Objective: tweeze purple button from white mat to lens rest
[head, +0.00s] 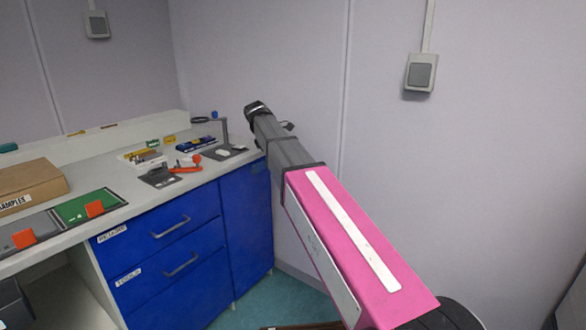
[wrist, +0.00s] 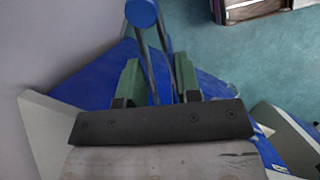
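My gripper (wrist: 158,80) shows in the wrist view as two green fingers on a dark bar, spread apart. A blue round knob (wrist: 142,12) with two dark thin legs shows between and beyond the fingers; I see a gap beside the left finger, and no clear grip on the legs. In the head view my arm's end reaches past the right end of the bench, and the fingers are hidden. A dark stand (head: 225,132) with a ring, possibly the lens rest, is at the bench's back right. I cannot make out the purple button or tell which surface is the white mat.
The bench (head: 120,185) has blue drawers (head: 175,245). A red-orange item (head: 188,163), a blue rack (head: 197,144), a cardboard box (head: 30,186) and a green mat (head: 85,208) are on it. The wall (head: 255,60) stands close behind. Teal floor (wrist: 250,60) is open beside the cabinet.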

